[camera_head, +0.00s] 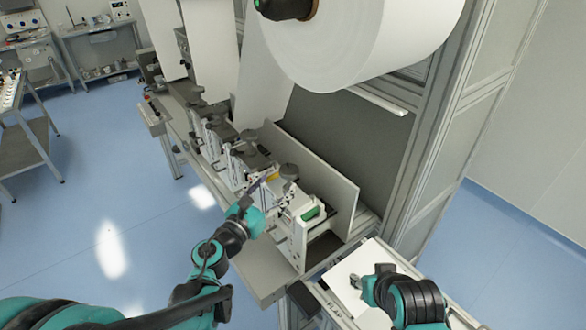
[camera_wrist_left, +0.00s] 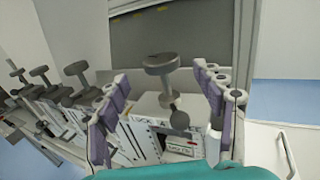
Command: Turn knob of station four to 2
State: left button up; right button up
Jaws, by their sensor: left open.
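A row of stations with dark grey knobs runs along the machine. In the head view the nearest knob (camera_head: 289,171) stands on the station (camera_head: 298,222) at the near end. My left gripper (camera_head: 266,184) is beside this station. In the left wrist view its purple-padded fingers are open, with a grey round knob (camera_wrist_left: 160,64) on a stem showing between them, apart from both. A grey ball-like part (camera_wrist_left: 180,120) and a station label (camera_wrist_left: 181,145), too small to read surely, show below. I cannot tell which station is number four. My right gripper (camera_head: 366,279) is over a white panel.
More knobs (camera_wrist_left: 75,69) stand to the left in the wrist view. A large white roll (camera_head: 350,40) hangs above the stations. A grey upright plate (camera_head: 325,180) stands behind the nearest one. Blue floor (camera_head: 100,190) is open to the left.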

aim_at(284, 176)
pick_arm(q)
jog(key=x, duration=0.6)
jog(key=shift+w+d, duration=0.15)
jog(key=shift+d, duration=0.1)
jog(key=shift+w+d, duration=0.1)
jog(key=shift+w, duration=0.25)
jog(key=c, duration=1.2)
